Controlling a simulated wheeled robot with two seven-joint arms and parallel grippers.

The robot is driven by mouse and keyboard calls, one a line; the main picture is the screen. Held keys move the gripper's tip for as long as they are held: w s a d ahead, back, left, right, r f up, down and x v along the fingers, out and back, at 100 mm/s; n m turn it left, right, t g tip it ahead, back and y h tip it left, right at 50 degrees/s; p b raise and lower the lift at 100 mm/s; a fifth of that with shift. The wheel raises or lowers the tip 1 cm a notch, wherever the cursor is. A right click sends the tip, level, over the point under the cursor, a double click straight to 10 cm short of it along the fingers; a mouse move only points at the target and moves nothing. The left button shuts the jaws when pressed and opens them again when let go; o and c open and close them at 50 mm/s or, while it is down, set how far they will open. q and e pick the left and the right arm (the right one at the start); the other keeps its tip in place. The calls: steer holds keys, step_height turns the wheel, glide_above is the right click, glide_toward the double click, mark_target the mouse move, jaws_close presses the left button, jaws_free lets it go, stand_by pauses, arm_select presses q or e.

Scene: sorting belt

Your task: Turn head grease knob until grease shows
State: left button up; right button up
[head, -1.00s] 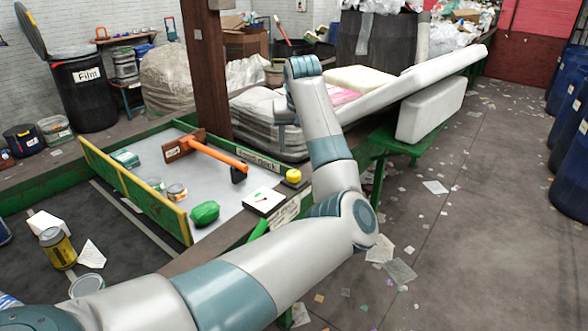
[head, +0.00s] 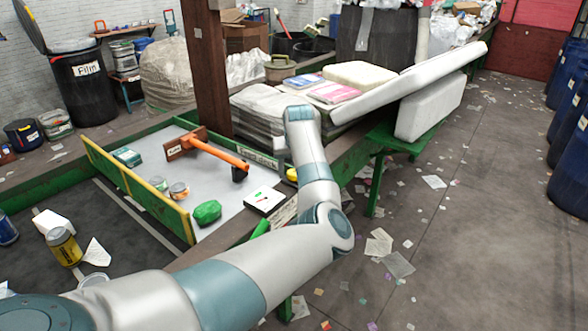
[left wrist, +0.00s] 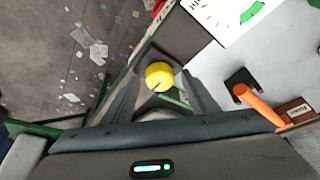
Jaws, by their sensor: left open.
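The yellow round knob (head: 292,174) sits on the green frame at the right end of the sorting bed, partly hidden by my left arm. A white gauge box (head: 264,200) with green and red marks stands beside the knob.
White foam slabs (head: 430,108) lie behind the knob to the right. The floor on the right is open, with scattered scraps.

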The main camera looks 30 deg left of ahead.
arm_select(q)
steer(key=c, duration=1)
steer(key=shift+c, duration=0.2)
steer(key=shift+r+m+p, duration=0.15)
steer(key=shift+m+p, duration=0.35)
steer(key=shift+p, duration=0.35)
steer(key=m+p, duration=0.1)
steer(key=p, duration=0.1)
steer(key=m+h+p, duration=0.1)
steer(key=m+p, duration=0.1)
steer(key=m+t+h+p, duration=0.1)
steer(key=m+p, duration=0.1)
steer(key=shift+s+a, duration=0.15)
steer(key=shift+a, duration=0.15)
steer(key=m+h+p, duration=0.1)
steer(key=m+p, duration=0.1)
steer(key=shift+m, duration=0.3)
steer(key=shift+m+h, duration=0.3)
steer(key=shift+m, duration=0.4)
